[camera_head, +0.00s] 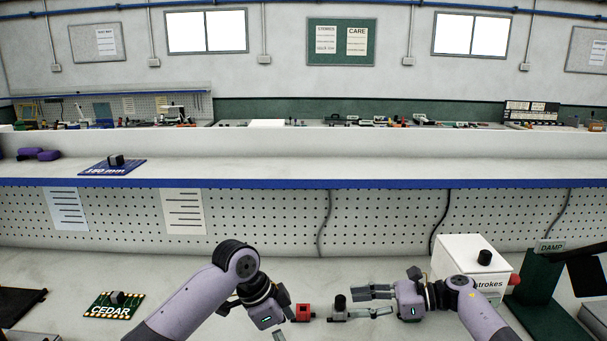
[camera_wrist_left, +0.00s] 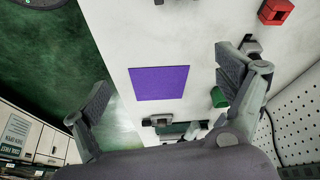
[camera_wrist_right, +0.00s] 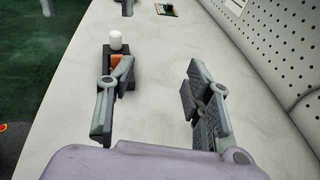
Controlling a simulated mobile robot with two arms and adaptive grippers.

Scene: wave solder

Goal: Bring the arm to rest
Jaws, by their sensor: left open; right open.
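My right gripper (camera_head: 368,301) points left, low over the bench (camera_head: 225,290). It is open; in the right wrist view its fingers (camera_wrist_right: 155,85) stand apart with bare bench between them. A dark fixture with a white-topped, orange part (camera_wrist_right: 116,45) is beyond its left finger; I cannot tell whether they touch. My left gripper (camera_head: 283,314) is lower centre in the head view, tilted down. In the left wrist view its fingers (camera_wrist_left: 165,85) are spread, with a purple square (camera_wrist_left: 160,83) on the bench seen between them and nothing held.
A red block (camera_head: 304,312) and a grey fixture with a black knob (camera_head: 340,307) sit between the grippers. A white box (camera_head: 462,258) and a dark green DAMP stand (camera_head: 541,280) are at right. The CEDAR board (camera_head: 115,305) lies left. A pegboard (camera_head: 270,220) rises behind.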

